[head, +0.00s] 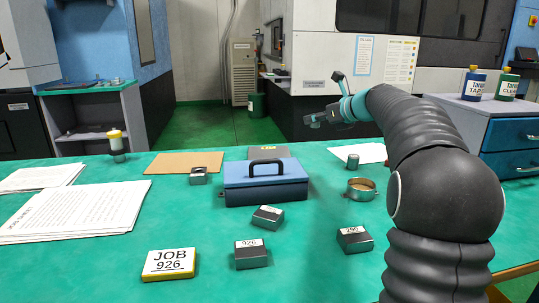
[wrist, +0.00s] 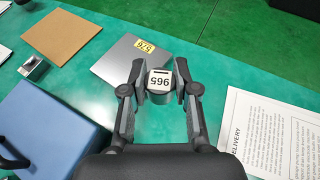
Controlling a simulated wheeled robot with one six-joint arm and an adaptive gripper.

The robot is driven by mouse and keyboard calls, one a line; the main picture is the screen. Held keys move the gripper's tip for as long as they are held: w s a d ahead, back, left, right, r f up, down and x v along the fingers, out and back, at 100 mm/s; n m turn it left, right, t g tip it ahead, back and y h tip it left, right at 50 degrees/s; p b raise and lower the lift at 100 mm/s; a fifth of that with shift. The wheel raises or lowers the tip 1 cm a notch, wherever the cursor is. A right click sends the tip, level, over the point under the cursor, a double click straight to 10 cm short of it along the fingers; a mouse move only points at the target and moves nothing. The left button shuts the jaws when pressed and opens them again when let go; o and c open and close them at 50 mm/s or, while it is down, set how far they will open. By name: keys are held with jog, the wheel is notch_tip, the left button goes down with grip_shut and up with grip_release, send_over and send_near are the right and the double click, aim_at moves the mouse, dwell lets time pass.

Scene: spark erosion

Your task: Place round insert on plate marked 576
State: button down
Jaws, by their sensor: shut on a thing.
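My gripper (wrist: 160,70) is shut on a small dark grey insert (wrist: 159,93). The insert has a white top label that appears to read 965 and a body that looks rounded below. The grey plate (wrist: 118,64) with a yellow 576 label lies on the green table, just left of and beyond the held insert in the wrist view. In the head view the plate (head: 268,152) is partly hidden behind the blue box. My gripper (head: 322,117) is raised above the table's far side there, and the insert is hard to make out.
A blue box (head: 266,184) with a handle stands near the plate. A brown board (head: 185,163) lies left, papers (wrist: 270,135) right. A small cylinder (head: 353,160), a brass ring (head: 361,189) and several labelled blocks, including 926 (head: 251,254), are on the table.

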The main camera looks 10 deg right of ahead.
jog(key=a, duration=0.4)
send_over(269, 154)
jog(key=shift+n+y, duration=0.4)
notch_tip(269, 154, down, 6)
jog(key=shift+w+d+f, duration=0.1)
jog(key=shift+d+f, duration=0.05)
jog(key=shift+f, duration=0.25)
jog(key=shift+f+b, duration=0.55)
jog(key=shift+f, duration=1.4)
jog(key=shift+g, duration=0.3)
jog(key=shift+f, duration=0.2)
jog(key=c, duration=0.9)
grip_release()
